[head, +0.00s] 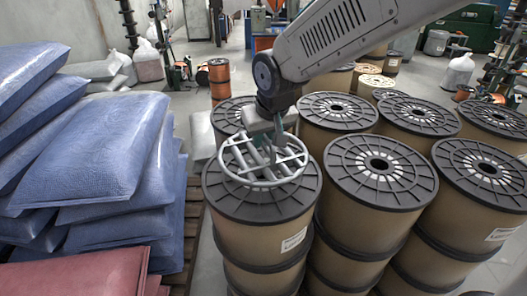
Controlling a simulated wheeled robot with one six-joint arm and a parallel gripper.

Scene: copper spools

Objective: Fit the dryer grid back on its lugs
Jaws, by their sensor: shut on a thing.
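A round, pale grey grid (237,172) with a thin rim and crossing bars is above the flanged top of a stacked copper spool (262,225) in the middle. My gripper (272,158) comes down onto the grid from above and is shut on it. The fingers partly blend with the bars, so the exact grip point is hard to see. I cannot tell whether the grid touches the spool top or hangs just above it. No dryer or lugs can be made out in this view.
Several more stacked spools (378,170) crowd close on the right and behind. Blue sacks (95,150) are piled on the left, with red sacks (75,278) in front. A narrow strip of floor lies between sacks and spools. Open floor (180,100) shows behind.

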